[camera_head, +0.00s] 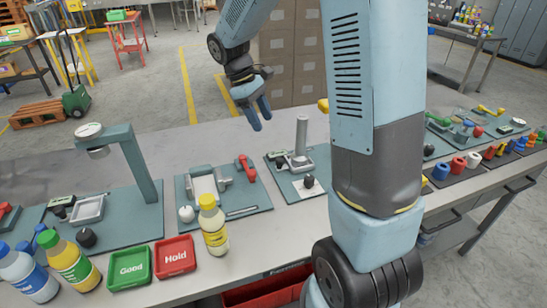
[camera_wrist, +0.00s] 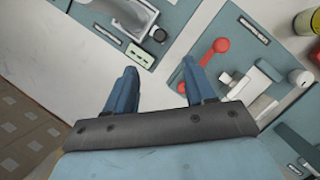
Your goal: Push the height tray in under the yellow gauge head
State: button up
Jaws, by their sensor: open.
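My gripper (camera_head: 258,112) is open and empty, in the air above the far side of the bench; its two blue fingers (camera_wrist: 153,90) are apart in the wrist view. A yellow part (camera_head: 323,105), perhaps the gauge head, shows beside my arm, which hides the rest. Near it, a grey post (camera_head: 301,135) stands on a teal plate with a small grey tray-like part (camera_head: 297,162) at its foot and a black knob (camera_head: 308,181). I cannot tell whether this is the height tray. Another grey tray (camera_head: 88,209) lies on the left plate by a teal gauge stand (camera_head: 143,165).
The middle plate carries a white fixture (camera_head: 206,186) and a red handle (camera_head: 246,168), also in the wrist view (camera_wrist: 215,53). A yellow bottle (camera_head: 213,228), a green Good bin (camera_head: 130,267) and a red Hold bin (camera_head: 175,257) stand in front. Cartons (camera_head: 290,55) stand behind.

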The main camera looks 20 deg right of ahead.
aim_at(278, 158)
jog(key=x, duration=1.4)
jog(key=shift+a, duration=0.1)
grip_shut()
dwell(0.4)
